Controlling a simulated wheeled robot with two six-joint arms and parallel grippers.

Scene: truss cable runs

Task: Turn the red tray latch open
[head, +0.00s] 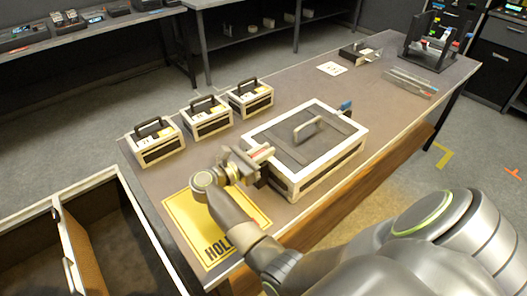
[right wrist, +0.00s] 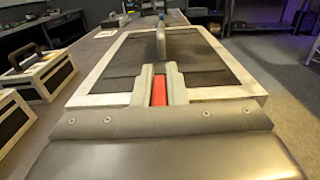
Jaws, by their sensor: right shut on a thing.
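The red tray latch (right wrist: 159,92) shows between the fingertips of my right gripper in the right wrist view, at the near edge of the large lidded tray. In the head view a bit of the red latch (head: 262,155) shows by the fingers. My right gripper (head: 254,160) is shut on it. The large tray (head: 327,178) is white-edged with a dark lid and a grey handle (head: 307,128); its lid lies closed. A blue latch (head: 346,106) is on its far right side. My left gripper is not in view.
Three small cases (head: 155,142) with black handles stand left of the tray. A yellow HOLD mat (head: 201,228) lies at the table's near left. An open crate (head: 92,187) is at the left.

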